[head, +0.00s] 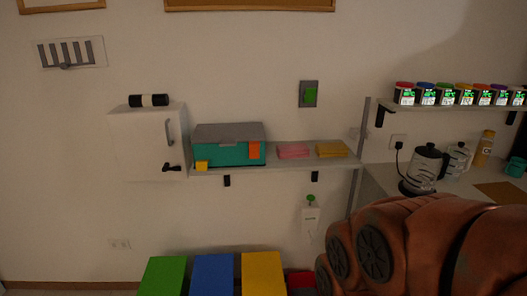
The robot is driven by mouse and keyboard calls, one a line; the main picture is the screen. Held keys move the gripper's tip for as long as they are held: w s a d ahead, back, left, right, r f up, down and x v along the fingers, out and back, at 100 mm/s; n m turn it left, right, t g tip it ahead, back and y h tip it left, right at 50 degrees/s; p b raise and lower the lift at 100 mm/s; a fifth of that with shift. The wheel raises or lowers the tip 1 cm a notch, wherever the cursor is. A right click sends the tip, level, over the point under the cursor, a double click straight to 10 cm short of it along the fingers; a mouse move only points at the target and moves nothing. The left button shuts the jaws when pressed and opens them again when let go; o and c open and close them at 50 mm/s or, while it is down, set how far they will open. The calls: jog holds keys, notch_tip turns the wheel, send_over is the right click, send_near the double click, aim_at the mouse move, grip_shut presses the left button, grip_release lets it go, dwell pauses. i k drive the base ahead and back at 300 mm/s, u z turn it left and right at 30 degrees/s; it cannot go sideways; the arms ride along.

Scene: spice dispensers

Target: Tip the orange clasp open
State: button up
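The orange clasp (254,151) is on the right part of the front of a teal box (222,154) with a grey lid (228,133). The clasp lies upright against the box front, its top near the lid edge. A yellow clasp (201,166) sits lower on the box's left part and looks folded down. The lid looks shut. The box stands on a grey wall shelf (276,165). My arm fills the lower right, apart from the box; my gripper's fingers are not visible.
A white cabinet (145,142) stands left of the box. Pink (293,151) and yellow (332,150) blocks lie to its right on the shelf. Green, blue and yellow bins (262,272) are below. Spice dispensers (445,94) line the upper right shelf; a kettle (424,168) stands beneath.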

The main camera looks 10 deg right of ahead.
aim_at(254, 146)
jog(key=u, duration=3.05)
jog(key=k, duration=0.45)
jog(key=z, duration=1)
